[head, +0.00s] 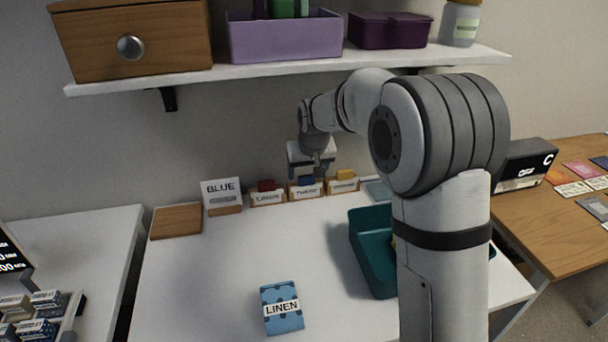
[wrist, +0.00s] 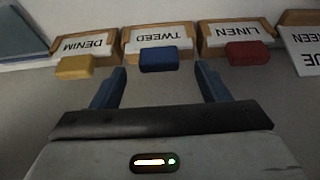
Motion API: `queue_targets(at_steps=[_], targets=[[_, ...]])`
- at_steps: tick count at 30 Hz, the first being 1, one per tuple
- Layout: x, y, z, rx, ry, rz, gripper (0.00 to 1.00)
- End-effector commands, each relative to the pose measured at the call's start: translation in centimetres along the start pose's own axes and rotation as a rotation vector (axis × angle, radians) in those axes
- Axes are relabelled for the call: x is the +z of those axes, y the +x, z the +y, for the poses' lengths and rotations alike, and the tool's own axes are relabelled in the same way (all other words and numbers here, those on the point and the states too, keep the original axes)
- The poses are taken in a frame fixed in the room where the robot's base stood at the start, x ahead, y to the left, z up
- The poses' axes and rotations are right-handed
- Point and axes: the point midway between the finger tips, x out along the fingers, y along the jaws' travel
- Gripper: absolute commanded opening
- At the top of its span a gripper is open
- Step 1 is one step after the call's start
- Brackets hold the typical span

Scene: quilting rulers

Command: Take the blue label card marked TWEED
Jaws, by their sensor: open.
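The TWEED card (head: 307,191) stands in a wooden holder at the back of the white table, between two similar cards. It has a blue tab (wrist: 159,58) on its front, and its white label (wrist: 158,36) reads upside down in the wrist view. My gripper (wrist: 159,70) is open and empty. Its two fingers point toward the TWEED card, one to each side of the blue tab. The tab lies between or just beyond the fingertips; I cannot tell which. In the head view my gripper (head: 312,168) hangs just above and partly in front of the card.
The LINEN card with a red tab (wrist: 249,51) and the DENIM card with a yellow tab (wrist: 75,67) stand close on either side. A BLUE sign (head: 221,188), a teal bin (head: 362,250) and a blue LINEN pack (head: 281,323) share the table. A shelf (head: 290,66) runs above.

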Motion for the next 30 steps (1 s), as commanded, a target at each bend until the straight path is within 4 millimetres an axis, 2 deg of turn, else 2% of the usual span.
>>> queue_targets(at_steps=[4, 14, 30], targets=[[0.05, 1.32, 0.04, 0.0, 0.0, -0.001, 0.69], [0.02, 1.61, 0.08, 0.0, 0.001, 0.001, 0.69], [0.04, 1.6, 0.14, 0.001, 0.002, 0.0, 0.27]])
